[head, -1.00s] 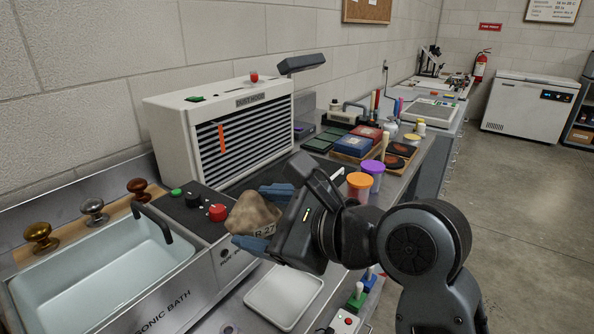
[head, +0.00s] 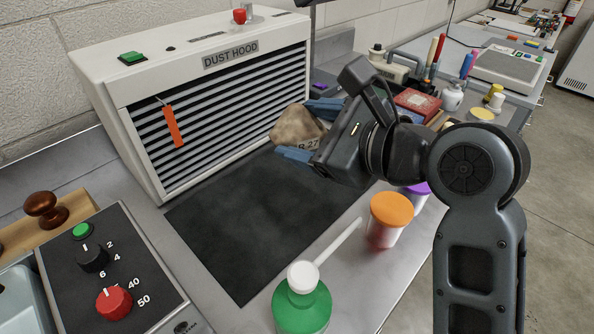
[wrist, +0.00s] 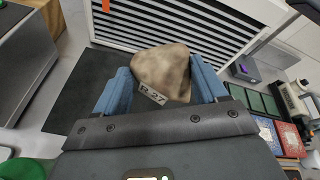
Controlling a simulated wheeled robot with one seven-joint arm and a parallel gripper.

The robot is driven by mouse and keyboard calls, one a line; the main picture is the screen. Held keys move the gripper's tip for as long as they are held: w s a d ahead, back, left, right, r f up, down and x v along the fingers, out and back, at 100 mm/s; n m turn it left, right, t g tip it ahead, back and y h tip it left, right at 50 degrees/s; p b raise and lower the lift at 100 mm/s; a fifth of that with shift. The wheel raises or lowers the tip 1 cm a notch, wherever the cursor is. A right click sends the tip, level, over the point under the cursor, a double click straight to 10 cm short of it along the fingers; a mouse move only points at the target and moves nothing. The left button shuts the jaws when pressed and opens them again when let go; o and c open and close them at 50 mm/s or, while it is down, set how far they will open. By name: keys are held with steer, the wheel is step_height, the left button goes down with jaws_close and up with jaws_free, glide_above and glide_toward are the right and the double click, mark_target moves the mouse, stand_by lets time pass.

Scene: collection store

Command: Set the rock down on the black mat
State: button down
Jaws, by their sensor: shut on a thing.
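My gripper (head: 300,132) is shut on a tan rock (head: 297,127) with a label reading R 27. In the wrist view the rock (wrist: 162,72) sits between the blue fingers of the gripper (wrist: 164,88). The black mat (head: 250,215) lies flat on the counter in front of the dust hood. In the head view the rock appears over the mat's far right part, held above it; the exact height is hard to tell. In the wrist view part of the mat (wrist: 75,92) shows to the left of the rock. The arm hides the mat's right end.
The dust hood (head: 215,95) stands behind the mat. An orange-lidded jar (head: 390,218) and a green bottle (head: 302,305) stand along the mat's front side. A control panel (head: 110,270) is at left. The mat's visible surface is bare.

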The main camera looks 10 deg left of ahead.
step_height(320, 180, down, 13)
steer(key=shift+w+f+b, duration=0.1)
steer(key=shift+b, duration=0.35)
steer(key=x, duration=0.4)
steer(key=shift+a+p, duration=0.1)
steer(key=shift+p, duration=0.2)
steer(key=shift+c, duration=0.2)
jaws_free()
steer(key=shift+f, duration=0.2)
steer(key=shift+r, duration=0.15)
steer(key=v, duration=1.2)
